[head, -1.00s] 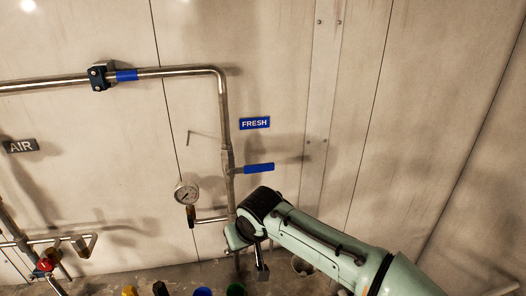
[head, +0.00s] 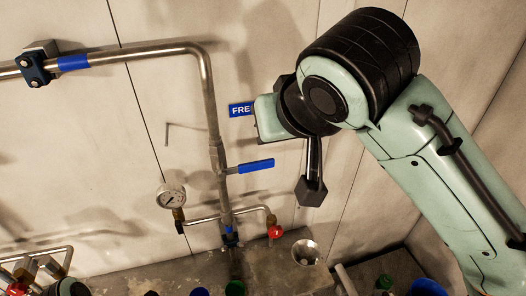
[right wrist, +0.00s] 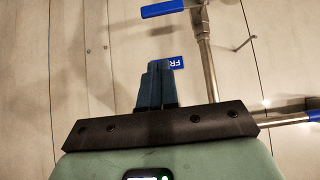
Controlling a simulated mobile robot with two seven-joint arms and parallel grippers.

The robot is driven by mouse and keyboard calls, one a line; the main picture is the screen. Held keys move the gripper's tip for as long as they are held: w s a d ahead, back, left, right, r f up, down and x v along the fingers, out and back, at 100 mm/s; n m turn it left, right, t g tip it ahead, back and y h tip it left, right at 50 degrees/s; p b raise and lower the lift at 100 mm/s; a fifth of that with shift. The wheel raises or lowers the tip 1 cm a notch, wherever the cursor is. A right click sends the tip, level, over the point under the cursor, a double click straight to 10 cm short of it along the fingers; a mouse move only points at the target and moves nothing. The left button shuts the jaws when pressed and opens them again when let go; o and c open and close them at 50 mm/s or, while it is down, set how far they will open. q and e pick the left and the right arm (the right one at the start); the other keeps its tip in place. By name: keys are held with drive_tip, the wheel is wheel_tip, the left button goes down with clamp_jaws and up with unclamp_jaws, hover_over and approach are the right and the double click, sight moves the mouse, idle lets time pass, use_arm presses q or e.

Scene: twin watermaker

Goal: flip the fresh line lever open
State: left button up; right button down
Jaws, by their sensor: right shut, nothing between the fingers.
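The fresh line lever has a blue handle (head: 256,166) that sticks out to the right from a valve on the vertical steel pipe (head: 222,190), roughly level and across the pipe. The blue FRESH sign (head: 240,109) is above it, partly covered by my right arm. In the right wrist view the lever handle (right wrist: 162,8) is at the top edge, and part of the sign (right wrist: 177,62) shows beside the fingertips. My right gripper (right wrist: 158,68) is shut and empty, apart from the lever.
A pressure gauge (head: 171,195) and a small red-handled valve (head: 275,231) flank the pipe below the lever. An upper pipe (head: 130,54) runs left. A thin hook (head: 181,126) is on the wall. A funnel-like cup (head: 305,252) stands below. Bare wall lies around the lever handle.

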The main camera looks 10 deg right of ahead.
drive_tip(key=b, duration=0.1)
hover_over(246, 168)
drive_tip(key=s+d, duration=0.2)
drive_tip(key=d, duration=0.2)
wheel_tip(246, 168, down, 7)
use_arm(q)
drive_tip(key=s+f, duration=0.1)
drive_tip(key=s+f+b, duration=0.1)
drive_tip(key=s+f, duration=0.1)
drive_tip(key=shift+s+f, duration=0.1)
drive_tip(key=shift+s, duration=0.15)
use_arm(e)
drive_tip(key=f, duration=0.4)
drive_tip(key=shift+w+a, duration=0.2)
drive_tip(key=shift+w, duration=0.05)
use_arm(q)
drive_tip(key=shift+w, duration=0.1)
use_arm(e)
drive_tip(key=shift+w, duration=0.15)
